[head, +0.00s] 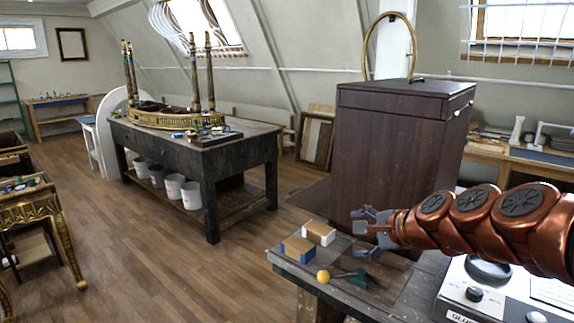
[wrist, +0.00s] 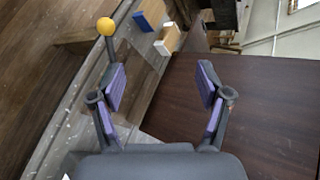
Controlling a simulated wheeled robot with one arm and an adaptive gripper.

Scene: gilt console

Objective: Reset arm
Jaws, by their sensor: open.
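My gripper (head: 366,220) is open and empty, held above the right-hand workbench in front of the dark brown wooden cabinet. My copper-coloured arm reaches in from the right edge of the head view. In the wrist view my gripper's two purple-padded fingers (wrist: 160,86) stand wide apart with nothing between them. The dark cabinet (head: 388,145) fills the right of the wrist view (wrist: 240,110). A blue and tan block (head: 298,249) and a white and tan block (head: 318,233) lie on the bench, left of my gripper.
A yellow ball (head: 323,276) and a dark green tool (head: 355,278) are near the bench's front edge (head: 300,278). A white device (head: 490,295) sits at lower right. A dark table (head: 190,150) with an upturned gilt console (head: 165,118) stands farther back. Wooden floor lies open at left.

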